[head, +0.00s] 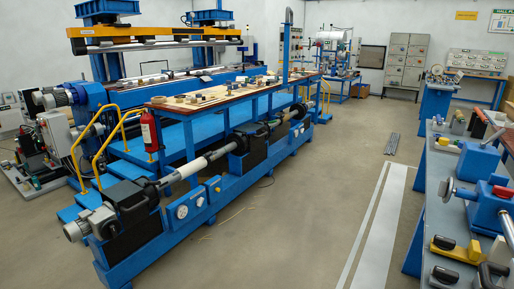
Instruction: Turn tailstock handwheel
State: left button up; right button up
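A long blue winding machine (197,211) runs from the lower left towards the centre back. A grey motor (84,226) sits at its near end, and a pale cylinder (187,168) lies along its shaft line. A dark housing (244,153) stands midway on the bed, and another dark unit (297,112) is near the far end. I cannot make out for sure which part is the tailstock or its handwheel. Neither of my grippers is in view.
A blue workbench (420,207) with blue vise-like units (487,203) and tools stands at right. A red fire extinguisher (150,131) and yellow handrails (105,153) are beside blue steps. The floor (310,210) between machine and bench is mostly clear, with a thin cable near the machine.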

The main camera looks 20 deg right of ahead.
aim_at(445, 191)
jog(key=i+l+z, duration=0.1)
jog(key=z, duration=0.3)
jog(key=i+z, duration=0.3)
jog(key=z, duration=0.15)
jog(key=i+z, duration=0.2)
jog(key=z, duration=0.2)
jog(key=i+j+z, duration=0.1)
jog(key=z, duration=0.35)
jog(key=i+j+z, duration=0.2)
jog(key=z, duration=0.2)
jog(key=i+j+z, duration=0.1)
jog(key=z, duration=0.35)
jog(key=i+j+z, duration=0.5)
jog(key=j+z, duration=0.2)
